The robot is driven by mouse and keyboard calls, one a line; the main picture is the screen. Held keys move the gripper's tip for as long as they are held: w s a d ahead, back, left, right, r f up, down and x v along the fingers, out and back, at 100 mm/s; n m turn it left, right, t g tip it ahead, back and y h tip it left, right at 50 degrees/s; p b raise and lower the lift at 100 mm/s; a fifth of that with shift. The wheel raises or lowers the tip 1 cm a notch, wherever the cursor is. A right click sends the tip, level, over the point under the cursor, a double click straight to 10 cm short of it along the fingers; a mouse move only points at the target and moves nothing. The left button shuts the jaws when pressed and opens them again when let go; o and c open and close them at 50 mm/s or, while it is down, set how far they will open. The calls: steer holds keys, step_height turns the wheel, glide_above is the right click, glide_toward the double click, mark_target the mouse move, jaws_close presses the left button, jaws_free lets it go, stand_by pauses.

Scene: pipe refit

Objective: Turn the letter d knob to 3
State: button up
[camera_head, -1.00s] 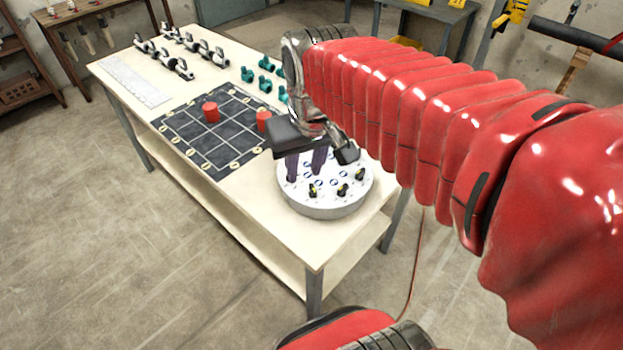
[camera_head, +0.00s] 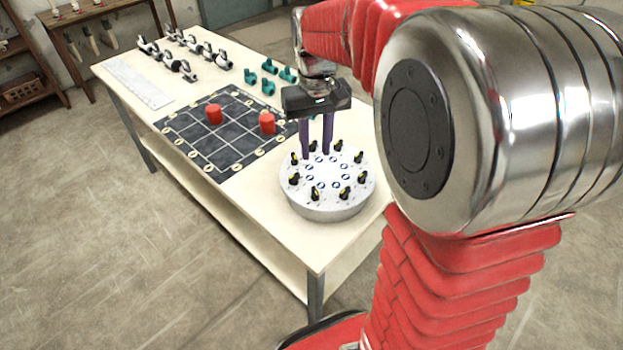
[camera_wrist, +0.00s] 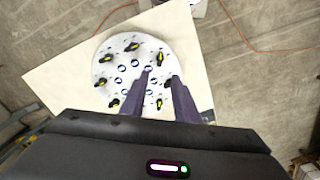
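A round white dial panel (camera_head: 325,207) stands on the near end of the table in the head view. It carries a ring of black knobs with yellow marks, such as a front knob (camera_head: 315,193) and a right knob (camera_head: 362,178). The lettering is too small to tell which knob is d. My gripper (camera_head: 315,156) points down over the panel's far side, its two purple fingers apart with nothing between them. In the wrist view the panel (camera_wrist: 128,60) lies beyond the fingertips (camera_wrist: 160,77), which overlap its lower right part. I cannot tell whether they touch a knob.
The wooden table (camera_head: 262,225) also holds a dark grid board (camera_head: 200,150) with two red cylinders (camera_head: 214,114), (camera_head: 267,123), several teal fittings (camera_head: 268,85), grey-black pipe fittings (camera_head: 205,50) and a white strip (camera_head: 138,84). My arm fills the right of the head view.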

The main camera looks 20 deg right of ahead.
mark_target(315, 190)
step_height(315, 190, down, 14)
steer(key=shift+r, duration=0.1)
stand_by(0.9)
steer(key=shift+c, duration=0.5)
jaws_close()
